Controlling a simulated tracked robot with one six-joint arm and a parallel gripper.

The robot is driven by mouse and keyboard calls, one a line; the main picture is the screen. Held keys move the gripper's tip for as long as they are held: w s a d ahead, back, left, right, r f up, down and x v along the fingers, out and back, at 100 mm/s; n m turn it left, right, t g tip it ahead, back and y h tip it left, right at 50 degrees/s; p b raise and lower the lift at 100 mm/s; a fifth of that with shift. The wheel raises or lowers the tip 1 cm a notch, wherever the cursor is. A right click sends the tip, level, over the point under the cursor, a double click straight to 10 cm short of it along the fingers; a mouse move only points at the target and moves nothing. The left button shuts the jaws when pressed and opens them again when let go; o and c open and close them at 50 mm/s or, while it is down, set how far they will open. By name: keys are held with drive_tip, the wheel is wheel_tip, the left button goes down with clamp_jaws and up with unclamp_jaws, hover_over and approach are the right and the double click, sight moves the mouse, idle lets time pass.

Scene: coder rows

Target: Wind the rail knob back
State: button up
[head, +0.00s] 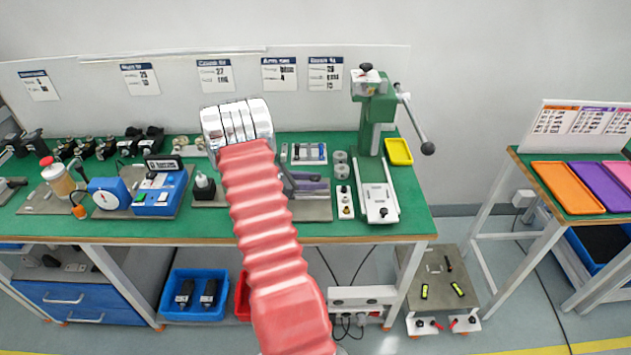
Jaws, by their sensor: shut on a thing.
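My red ribbed arm rises through the middle of the head view, ending at a silver ribbed joint. My gripper is hidden behind it, so its jaws and what they hold do not show. A grey plate (316,209) lies on the green bench just right of my arm. A dark grey-purple fixture (312,187) stands on it, its left part covered by my arm. I cannot make out the rail knob; it may be hidden behind my arm.
A green lever press (374,125) stands on the right of the green bench (411,210), with a yellow tray (398,152) beside it. A blue device (158,190) and a dial unit (108,193) stand left of my arm. A low stool (437,279) is at lower right.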

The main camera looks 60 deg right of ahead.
drive_tip(key=shift+w+r, duration=0.1)
drive_tip(key=shift+w, duration=0.2)
drive_tip(key=o, duration=1)
drive_tip(key=shift+s, duration=0.15)
drive_tip(key=shift+o, duration=0.2)
drive_tip(key=shift+v, duration=3.7)
drive_tip(key=shift+w, duration=0.2)
